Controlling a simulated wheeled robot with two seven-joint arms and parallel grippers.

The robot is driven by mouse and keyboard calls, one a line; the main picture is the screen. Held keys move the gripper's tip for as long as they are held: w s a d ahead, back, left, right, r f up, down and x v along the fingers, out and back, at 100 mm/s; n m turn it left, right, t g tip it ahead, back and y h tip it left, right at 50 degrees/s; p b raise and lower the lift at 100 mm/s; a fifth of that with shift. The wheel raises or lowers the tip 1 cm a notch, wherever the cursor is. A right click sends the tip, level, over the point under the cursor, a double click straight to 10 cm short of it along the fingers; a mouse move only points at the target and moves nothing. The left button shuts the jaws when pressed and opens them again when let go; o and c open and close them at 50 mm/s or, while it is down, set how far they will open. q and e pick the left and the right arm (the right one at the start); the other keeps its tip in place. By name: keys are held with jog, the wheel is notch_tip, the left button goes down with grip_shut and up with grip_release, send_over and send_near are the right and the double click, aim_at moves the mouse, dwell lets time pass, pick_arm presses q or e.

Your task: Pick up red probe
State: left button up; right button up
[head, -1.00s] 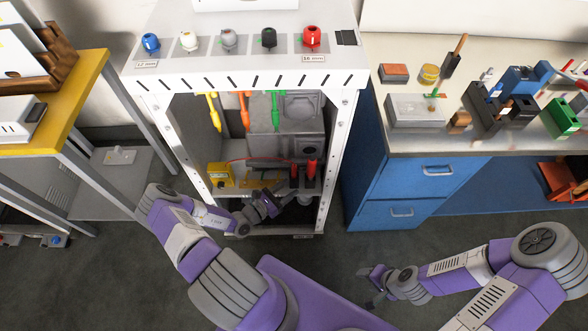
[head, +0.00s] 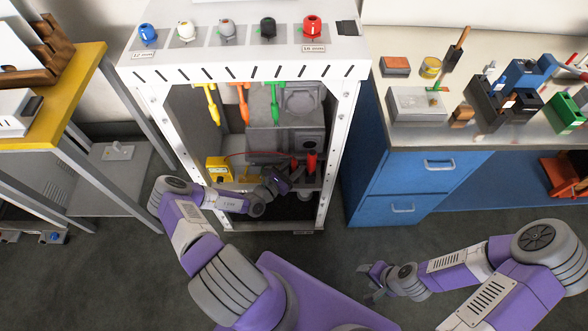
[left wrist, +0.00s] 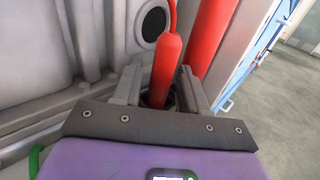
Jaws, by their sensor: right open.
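In the left wrist view a red probe (left wrist: 167,62) stands upright between the two fingers of my left gripper (left wrist: 160,88). Small gaps show beside it, so the fingers look open around it. In the head view my left gripper (head: 290,178) reaches inside the white frame, at the red probes (head: 312,160). It partly hides them and their lower ends. My right gripper (head: 373,278) is open and empty, low over the floor to the right of the frame.
The frame's white right post (head: 338,150) stands close to the red probes. A grey box (head: 280,133) is behind them and a yellow box (head: 219,168) to the left. Yellow, orange and green tools (head: 274,100) hang above. A blue cabinet (head: 405,180) stands right.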

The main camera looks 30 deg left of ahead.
pick_arm(q)
grip_shut()
jog(key=shift+r, duration=0.15)
